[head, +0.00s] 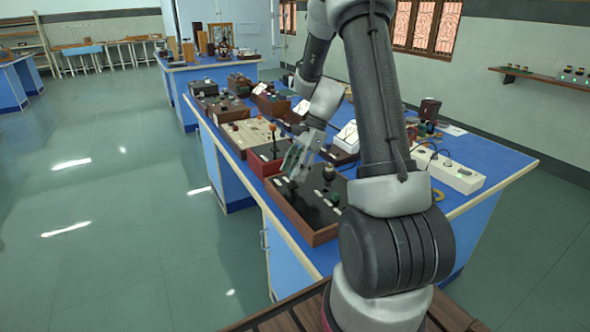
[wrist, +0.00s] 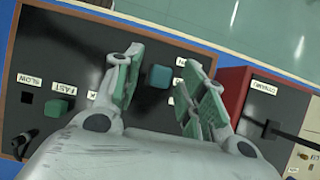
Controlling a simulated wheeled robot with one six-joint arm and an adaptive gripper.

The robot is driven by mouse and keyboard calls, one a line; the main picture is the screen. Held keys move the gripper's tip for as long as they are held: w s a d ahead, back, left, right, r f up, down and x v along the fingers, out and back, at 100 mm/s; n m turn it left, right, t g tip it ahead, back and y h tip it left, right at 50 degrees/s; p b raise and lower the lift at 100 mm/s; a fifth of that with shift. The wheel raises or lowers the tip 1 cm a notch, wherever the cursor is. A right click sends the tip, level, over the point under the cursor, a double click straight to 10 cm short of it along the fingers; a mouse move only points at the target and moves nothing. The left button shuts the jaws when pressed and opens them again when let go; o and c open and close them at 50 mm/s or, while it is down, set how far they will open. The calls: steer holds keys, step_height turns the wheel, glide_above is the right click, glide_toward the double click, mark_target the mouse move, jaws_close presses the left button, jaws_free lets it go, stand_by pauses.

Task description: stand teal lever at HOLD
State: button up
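A teal block-shaped lever knob (wrist: 160,76) stands on a black panel in a wooden frame. In the wrist view it lies between the two fingers of my gripper (wrist: 158,88), with gaps visible on both sides. My gripper is open, with green pads. In the head view, my gripper (head: 294,163) is over the far left part of the black panel (head: 300,205). Small white labels lie near the knob, partly hidden by the fingers; I cannot read HOLD on any. A greener square knob (wrist: 55,107) sits beside the FAST label (wrist: 62,89), left of my gripper.
A red-sided box (wrist: 232,95) with a black lever stands right beside the panel. In the head view, several other instruments crowd the blue bench (head: 500,160), including a white power strip (head: 455,175). Open floor lies left of the bench.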

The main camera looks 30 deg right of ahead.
steer(key=v, duration=1.2)
steer(key=s+d+f+n+h, duration=0.1)
steer(key=s+f+n, duration=0.1)
steer(key=s+n, duration=0.3)
steer(key=s+a+r+n+t+h, duration=0.2)
steer(key=s+a+r+n, duration=0.2)
steer(key=s, duration=0.5)
steer(key=s+a+r+n+t+h, duration=0.2)
steer(key=s+a+r+n, duration=0.3)
steer(key=s+r+n, duration=0.3)
steer(key=shift+s+a+n+h, duration=0.3)
steer(key=shift+s+n, duration=0.2)
steer(key=shift+s, duration=0.8)
